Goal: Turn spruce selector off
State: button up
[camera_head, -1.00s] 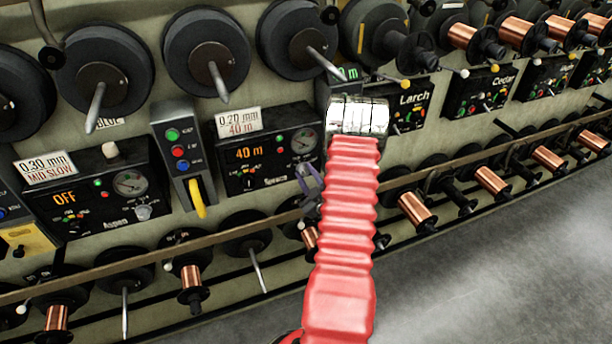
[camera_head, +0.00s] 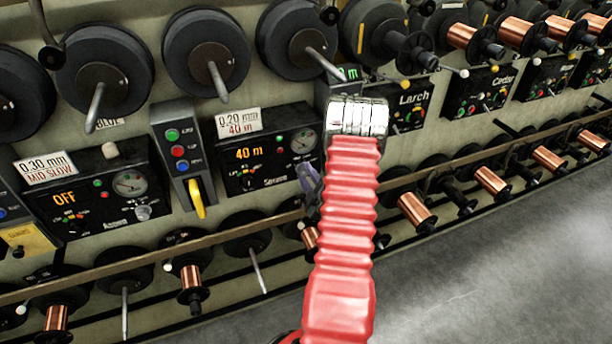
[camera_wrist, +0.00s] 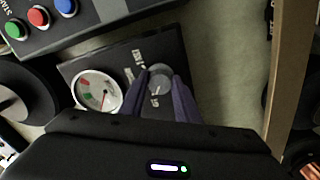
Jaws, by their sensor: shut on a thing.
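My purple-fingered gripper (camera_head: 311,184) is at this panel's lower right. In the wrist view my gripper (camera_wrist: 161,88) is shut on a grey round selector knob (camera_wrist: 159,76), one finger on each side. The knob is hidden in the head view.
A button box with a yellow handle (camera_head: 196,199) stands left of the panel. The "OFF" panel (camera_head: 70,199) is further left, the "Larch" panel (camera_head: 410,105) to the right. Spools project above, and a rail (camera_head: 150,258) runs below. Grey floor (camera_head: 500,270) is open at lower right.

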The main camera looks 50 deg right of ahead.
jog(key=shift+a+f, duration=0.2)
jog(key=o, duration=0.7)
jog(key=shift+c, duration=0.2)
jog(key=o, duration=0.4)
jog(key=shift+d+r, duration=0.1)
jog(key=v, duration=1.3)
jog(key=shift+s, duration=0.3)
